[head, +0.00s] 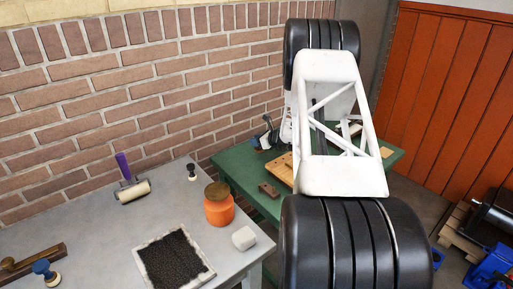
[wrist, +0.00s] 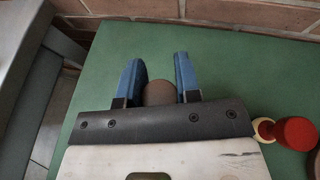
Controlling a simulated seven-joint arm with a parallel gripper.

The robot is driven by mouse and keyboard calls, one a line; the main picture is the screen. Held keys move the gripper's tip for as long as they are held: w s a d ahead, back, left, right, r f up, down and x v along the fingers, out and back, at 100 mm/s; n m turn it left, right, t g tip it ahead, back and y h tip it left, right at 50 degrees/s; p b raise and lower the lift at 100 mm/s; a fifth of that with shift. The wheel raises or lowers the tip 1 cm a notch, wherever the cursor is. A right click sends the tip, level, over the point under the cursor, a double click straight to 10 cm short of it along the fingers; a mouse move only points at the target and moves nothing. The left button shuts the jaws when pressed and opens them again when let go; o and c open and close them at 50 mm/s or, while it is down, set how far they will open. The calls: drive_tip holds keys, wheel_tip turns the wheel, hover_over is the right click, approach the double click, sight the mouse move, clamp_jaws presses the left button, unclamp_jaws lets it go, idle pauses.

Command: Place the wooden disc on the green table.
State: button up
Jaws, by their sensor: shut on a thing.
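In the wrist view my gripper (wrist: 157,75) has its two blue fingers on either side of a brown rounded piece, which looks like the wooden disc (wrist: 160,92). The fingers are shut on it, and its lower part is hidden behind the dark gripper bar. The green table (wrist: 225,75) lies beneath the fingers, with the brick wall beyond. Whether the disc touches the tabletop cannot be told. The green table (head: 236,165) also shows in the head view, partly hidden by my arm. The disc cannot be made out there.
A red-handled stamp (wrist: 295,131) stands right of my gripper. In the head view, a small brown block (head: 269,190) lies on the green table. The grey table (head: 110,225) in front holds an orange jar (head: 218,209), a roller (head: 134,191) and a black-filled tray (head: 140,249).

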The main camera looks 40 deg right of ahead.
drive_tip(key=shift+f, duration=1.75)
drive_tip(key=shift+f, duration=0.15)
drive_tip(key=o, duration=0.9)
drive_tip(key=shift+s+d+r, duration=0.1)
drive_tip(key=shift+s+r, duration=0.05)
drive_tip(key=shift+r, duration=0.1)
drive_tip(key=v, duration=1.1)
drive_tip(key=shift+s+r, duration=0.1)
drive_tip(key=shift+s, duration=0.25)
